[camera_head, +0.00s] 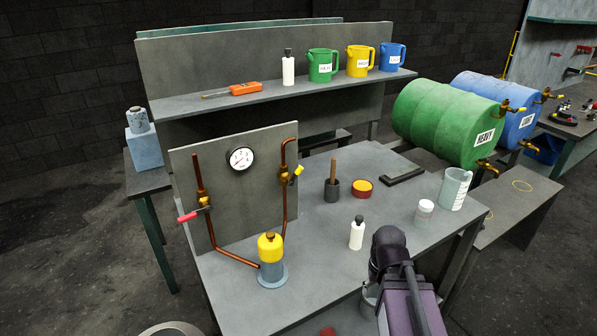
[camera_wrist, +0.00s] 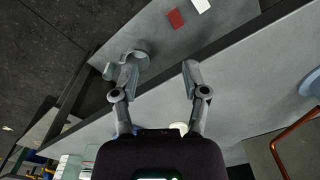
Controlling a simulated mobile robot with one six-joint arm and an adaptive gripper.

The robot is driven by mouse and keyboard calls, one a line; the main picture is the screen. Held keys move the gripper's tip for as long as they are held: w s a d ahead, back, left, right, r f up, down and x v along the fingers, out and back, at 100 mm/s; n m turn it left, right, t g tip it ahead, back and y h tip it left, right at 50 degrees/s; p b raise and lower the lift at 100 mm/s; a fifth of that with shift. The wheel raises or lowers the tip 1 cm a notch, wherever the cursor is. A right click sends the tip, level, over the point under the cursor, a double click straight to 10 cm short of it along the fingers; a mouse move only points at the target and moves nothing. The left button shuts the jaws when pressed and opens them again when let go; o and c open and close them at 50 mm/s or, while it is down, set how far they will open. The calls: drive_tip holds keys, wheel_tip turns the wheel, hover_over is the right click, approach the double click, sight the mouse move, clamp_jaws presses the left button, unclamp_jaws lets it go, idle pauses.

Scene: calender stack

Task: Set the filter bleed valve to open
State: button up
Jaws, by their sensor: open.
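A grey panel (camera_head: 236,190) stands on the bench with a round gauge (camera_head: 241,158) and copper pipes. The left pipe has a valve with a red handle (camera_head: 188,216), which points left and slightly down. The right pipe has a valve with a yellow handle (camera_head: 299,170), which slants up to the right. The pipes run down towards a yellow-topped filter-like canister (camera_head: 270,247) on a blue-grey base. I cannot tell which valve is the filter bleed valve. My gripper (camera_wrist: 160,72) is open and empty, its fingers spread apart. In the head view my wrist is right of the canister, fingertips hidden.
A white bottle (camera_head: 357,233), white-lidded jar (camera_head: 424,212), clear jug (camera_head: 454,188), dark pot (camera_head: 333,189) and red-yellow tin (camera_head: 362,188) stand on the bench. Green (camera_head: 440,120) and blue drums lie behind right. A copper pipe (camera_wrist: 285,150) shows at the wrist view's right.

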drive_tip(key=w+a+r+m+y, duration=0.3)
drive_tip(key=w+a+m+y, duration=0.25)
drive_tip(key=w, duration=0.25)
drive_tip(key=m+y+p, duration=0.2)
drive_tip(key=m+y, duration=1)
drive_tip(key=m, duration=0.2)
approach(299, 171)
drive_tip(key=d, duration=0.4)
drive_tip(key=shift+w+a+f+t, duration=0.1)
drive_tip(key=shift+w+f+t, duration=0.1)
drive_tip(key=shift+f+t, duration=0.15)
drive_tip(key=shift+a, duration=0.15)
drive_tip(key=shift+w+a, duration=0.2)
drive_tip(key=shift+a, duration=6.6)
drive_tip(key=shift+c, duration=0.3)
clamp_jaws()
